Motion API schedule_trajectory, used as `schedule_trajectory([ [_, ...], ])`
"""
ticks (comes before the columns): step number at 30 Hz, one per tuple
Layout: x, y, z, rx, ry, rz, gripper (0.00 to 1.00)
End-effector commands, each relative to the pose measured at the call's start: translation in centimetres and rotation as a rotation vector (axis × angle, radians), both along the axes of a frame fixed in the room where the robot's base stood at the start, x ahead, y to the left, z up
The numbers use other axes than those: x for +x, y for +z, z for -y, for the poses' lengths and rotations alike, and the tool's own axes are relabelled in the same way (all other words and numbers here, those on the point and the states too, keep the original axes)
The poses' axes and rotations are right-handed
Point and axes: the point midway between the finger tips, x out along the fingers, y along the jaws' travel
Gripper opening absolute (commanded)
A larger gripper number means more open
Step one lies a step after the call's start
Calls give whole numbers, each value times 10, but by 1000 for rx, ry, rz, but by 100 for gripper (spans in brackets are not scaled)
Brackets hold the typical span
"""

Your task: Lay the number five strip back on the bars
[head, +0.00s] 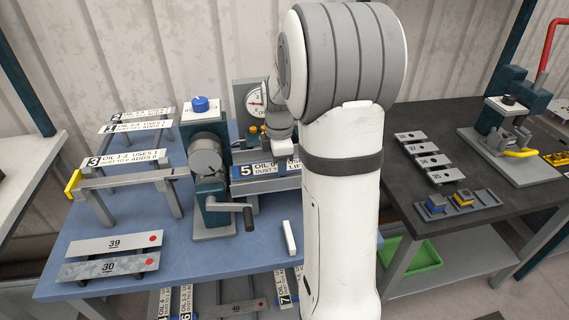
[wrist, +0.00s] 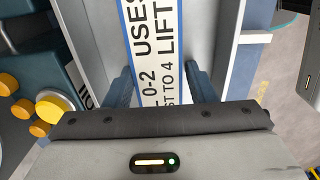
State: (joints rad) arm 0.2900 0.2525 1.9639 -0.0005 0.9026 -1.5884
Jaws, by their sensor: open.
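The number five strip (head: 250,171) is a white label strip with a blue edge, lying at the bender's front in the head view, partly hidden by my arm. In the wrist view the strip (wrist: 152,40) runs up between the two dark fingers of my gripper (wrist: 160,80). The fingers are open, one on each side of the strip; I cannot tell whether either touches it. My gripper is mostly hidden behind my arm in the head view.
The bender has a crank handle (head: 232,208) and a blue knob (head: 200,104). Strips one and two (head: 143,115) lie on a rack behind. Plates 39 (head: 90,245) and 30 (head: 85,268) lie at the blue table's front left. A white block (head: 289,238) stands near the front edge.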

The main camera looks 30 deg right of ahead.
Motion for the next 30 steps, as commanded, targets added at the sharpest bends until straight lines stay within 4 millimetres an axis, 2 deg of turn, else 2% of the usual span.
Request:
schedule_trajectory([
  [1,-7,-18,-2,10,1,-31,53],
  [4,-7,-18,-1,10,-1,-31,53],
  [15,-7,-20,2,9,-5,-28,22],
  [17,-7,-19,2,9,-6,-27,21],
  [23,-7,-1,2,8,-8,-26,21],
  [30,-7,33,3,8,-7,-24,21],
])
